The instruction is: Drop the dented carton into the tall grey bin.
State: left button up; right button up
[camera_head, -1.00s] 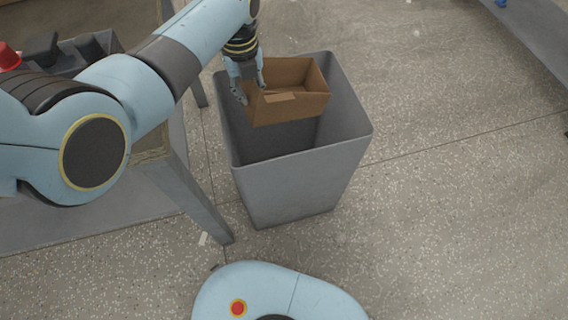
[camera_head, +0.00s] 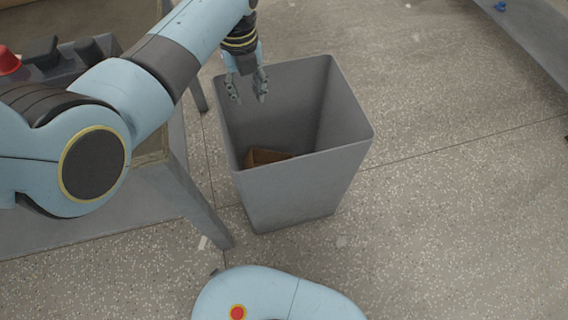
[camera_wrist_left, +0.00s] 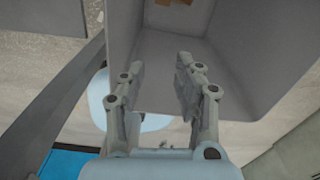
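The tall grey bin (camera_head: 300,185) stands on the floor beside the table, and it fills much of the left wrist view (camera_wrist_left: 240,60). The dented carton (camera_head: 265,157) lies inside the bin, low down; the bin's near wall hides most of it. A brown piece of it shows at the top of the left wrist view (camera_wrist_left: 182,16). My left gripper (camera_head: 248,98) is over the far left part of the bin's mouth. In the left wrist view its fingers (camera_wrist_left: 160,75) are apart with nothing between them. My right gripper is not in view.
A table leg (camera_head: 198,195) stands close to the bin's left side. On the table at left are a grey tray (camera_head: 68,68) and a red object (camera_head: 8,60). The speckled floor right of the bin is clear. Another grey surface (camera_head: 535,35) is at top right.

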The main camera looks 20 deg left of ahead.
pick_arm(q)
notch_tip(320, 180, up, 10)
jog(key=shift+f, duration=0.15)
dwell(0.5)
